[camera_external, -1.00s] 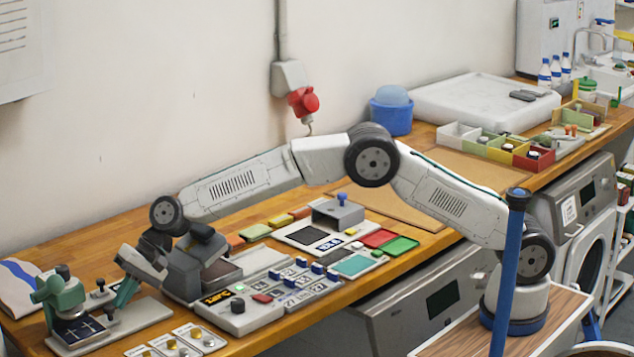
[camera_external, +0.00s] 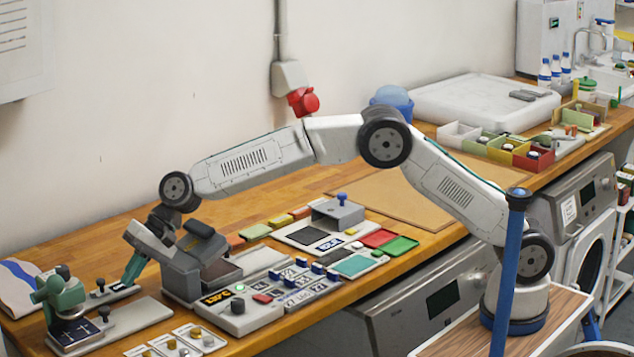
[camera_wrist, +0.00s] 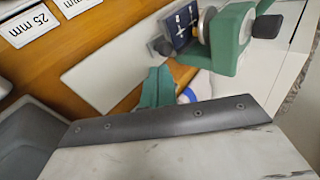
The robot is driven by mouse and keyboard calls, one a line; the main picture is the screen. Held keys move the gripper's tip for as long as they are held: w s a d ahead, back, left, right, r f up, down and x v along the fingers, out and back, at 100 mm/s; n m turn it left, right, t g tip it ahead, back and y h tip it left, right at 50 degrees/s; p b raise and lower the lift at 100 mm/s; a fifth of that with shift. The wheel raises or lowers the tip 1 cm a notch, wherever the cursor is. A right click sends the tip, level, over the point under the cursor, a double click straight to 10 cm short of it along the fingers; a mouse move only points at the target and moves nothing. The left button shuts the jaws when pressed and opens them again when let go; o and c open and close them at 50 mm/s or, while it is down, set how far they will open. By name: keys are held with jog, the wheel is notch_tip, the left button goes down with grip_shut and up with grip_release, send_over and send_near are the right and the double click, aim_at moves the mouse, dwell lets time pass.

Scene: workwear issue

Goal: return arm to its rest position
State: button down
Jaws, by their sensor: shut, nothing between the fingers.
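My gripper (camera_external: 132,268) has green fingers, which point down at the left end of the bench. They are together with nothing between them. In the wrist view, my gripper (camera_wrist: 156,88) shows as a short green shape beyond the dark edge of my wrist. My arm reaches left from its base in a bent arch above the bench. The fingers are beside a grey press-like machine (camera_external: 185,270) and behind a green hand press (camera_external: 62,300); I cannot tell their exact height above the bench.
The green hand press stands on a pale plate (camera_external: 130,318). Small cards with knobs (camera_external: 170,340) lie at the front edge. A labelled control box (camera_external: 240,312), a red tray (camera_external: 378,238) and a green tray (camera_external: 401,246) lie to the right. The air above the bench is clear.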

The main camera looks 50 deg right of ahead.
jog(key=shift+n+t+h, duration=0.3)
jog(key=shift+h, duration=0.3)
jog(key=d+r, duration=0.3)
jog(key=d, duration=0.3)
jog(key=d+r, duration=0.4)
jog(key=d, duration=0.2)
jog(key=d+r, duration=0.3)
jog(key=d, duration=0.3)
jog(key=shift+w+d+r, duration=0.15)
jog(key=shift+d+r, duration=0.1)
jog(key=shift+d, duration=0.15)
jog(key=s+d+r+h, duration=0.15)
jog(key=s+d, duration=0.25)
jog(key=d, duration=0.6)
jog(key=s+d+r+n+h, duration=0.15)
jog(key=s+d, duration=0.35)
jog(key=d, duration=0.5)
jog(key=s+d+r+m+h, duration=0.1)
jog(key=s+d+r, duration=0.25)
jog(key=d, duration=0.75)
jog(key=s+d+f+h, duration=0.1)
jog(key=s+d+f, duration=0.3)
jog(key=s+d, duration=0.5)
jog(key=s+d+f+h, duration=0.2)
jog(key=s+d+f, duration=0.3)
jog(key=s+d, duration=0.4)
jog(key=s, duration=0.6)
jog(key=shift+s+f+n+g, duration=0.15)
jog(key=shift+n+g, duration=0.2)
jog(key=shift+g, duration=0.05)
